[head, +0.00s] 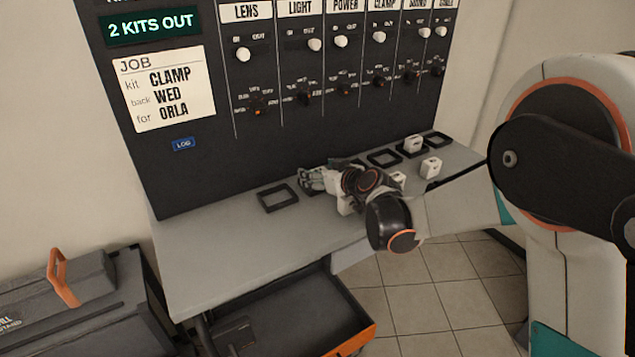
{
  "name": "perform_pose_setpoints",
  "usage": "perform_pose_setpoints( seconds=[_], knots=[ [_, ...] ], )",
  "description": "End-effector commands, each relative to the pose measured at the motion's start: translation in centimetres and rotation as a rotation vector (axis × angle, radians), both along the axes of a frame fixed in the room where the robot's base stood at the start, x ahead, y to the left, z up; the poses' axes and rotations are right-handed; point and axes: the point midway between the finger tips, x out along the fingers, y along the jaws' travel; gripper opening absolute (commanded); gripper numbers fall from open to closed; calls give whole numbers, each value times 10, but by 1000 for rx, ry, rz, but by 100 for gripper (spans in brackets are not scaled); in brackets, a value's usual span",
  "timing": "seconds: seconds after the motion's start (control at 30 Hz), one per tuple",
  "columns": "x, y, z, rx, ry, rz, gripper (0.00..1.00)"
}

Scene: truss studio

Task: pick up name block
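Several small white blocks are on the grey desk (200,262) in the head view. One white block (431,167) stands on the open desk at the right. Another white block (412,144) is at a black square frame behind it. A third white block (398,178) is partly hidden by my arm. Any names on the blocks are too small to read, so I cannot tell which is the name block. My gripper (308,181) is low over the desk, left of these blocks and right of the leftmost frame. Its fingertips are small and partly hidden by my wrist.
Black square frames line the desk's back, including an empty one (278,198). The job card (166,91) on the dark board reads CLAMP, WED, ORLA. A grey case (65,305) stands at left. The desk's front left is clear.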

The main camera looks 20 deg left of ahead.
Motion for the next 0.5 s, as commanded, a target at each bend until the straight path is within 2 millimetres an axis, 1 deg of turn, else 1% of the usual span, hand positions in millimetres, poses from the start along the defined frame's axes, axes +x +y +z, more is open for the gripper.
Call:
perform_pose_setpoints(
  seconds=[0.17, 0.27, 0.3, 0.37, 0.4, 0.5],
  knots=[
    [0, 0, 1, 0, 0, 0, 70],
    [0, 0, 1, 0, 0, 0, 50],
    [0, 0, 1, 0, 0, 0, 41],
    [0, 0, 1, 0, 0, 0, 27],
    [0, 0, 1, 0, 0, 0, 22],
    [0, 0, 1, 0, 0, 0, 22]
  ],
)
